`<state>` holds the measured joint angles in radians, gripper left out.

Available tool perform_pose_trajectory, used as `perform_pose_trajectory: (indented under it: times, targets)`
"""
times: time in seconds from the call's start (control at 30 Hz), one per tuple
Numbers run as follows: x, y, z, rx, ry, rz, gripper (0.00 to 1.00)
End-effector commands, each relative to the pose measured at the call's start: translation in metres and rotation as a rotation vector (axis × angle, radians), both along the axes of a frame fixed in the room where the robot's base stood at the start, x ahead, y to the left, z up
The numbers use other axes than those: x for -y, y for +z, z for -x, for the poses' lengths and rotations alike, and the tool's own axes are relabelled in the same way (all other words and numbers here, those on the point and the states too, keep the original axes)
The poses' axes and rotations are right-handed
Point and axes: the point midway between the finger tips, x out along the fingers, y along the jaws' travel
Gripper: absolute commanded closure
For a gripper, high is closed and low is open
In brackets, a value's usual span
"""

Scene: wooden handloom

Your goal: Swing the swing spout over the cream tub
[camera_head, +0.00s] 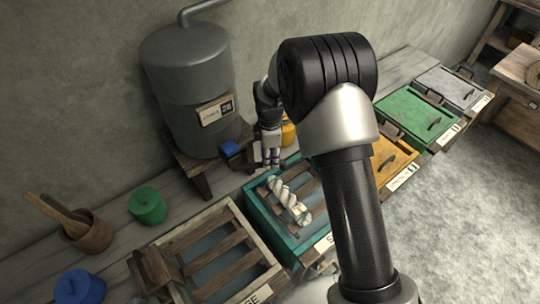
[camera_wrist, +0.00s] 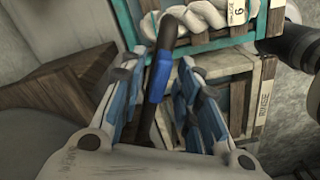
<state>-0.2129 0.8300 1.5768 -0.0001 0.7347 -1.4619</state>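The swing spout (camera_wrist: 166,45) is a dark pipe with a blue grip (camera_wrist: 160,76) in the wrist view. In the head view a blue piece (camera_head: 229,148), seemingly this grip, shows by the tank's stand. The cream tub (camera_head: 256,230) has a pale rim, wooden slats and a partly hidden label; in the wrist view it (camera_wrist: 222,65) reads RINSE. My gripper (camera_head: 270,161) is to the right of the blue piece in the head view. In the wrist view its fingers (camera_wrist: 153,98) are apart, with the grip between them in the picture; I cannot tell whether they touch it.
A grey tank (camera_head: 188,85) stands on a wooden stand behind. A teal tub (camera_head: 258,213) with a twisted white skein (camera_head: 289,200) is right of the cream tub. A green jar (camera_head: 147,205), a blue jar (camera_head: 79,288) and a mortar (camera_head: 88,235) stand at left.

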Motion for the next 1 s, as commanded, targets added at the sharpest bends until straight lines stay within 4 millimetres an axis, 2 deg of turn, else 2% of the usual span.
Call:
perform_pose_trajectory:
  times: [0.07, 0.4, 1.0]
  targets:
    - [0.0, 0.0001, 0.0, 0.0, 0.0, 0.0, 0.78]
    - [0.0, 0.0002, 0.0, 0.0, 0.0, 0.0, 1.0]
    - [0.0001, 0.0003, 0.0007, 0.0, -0.005, 0.0, 1.0]
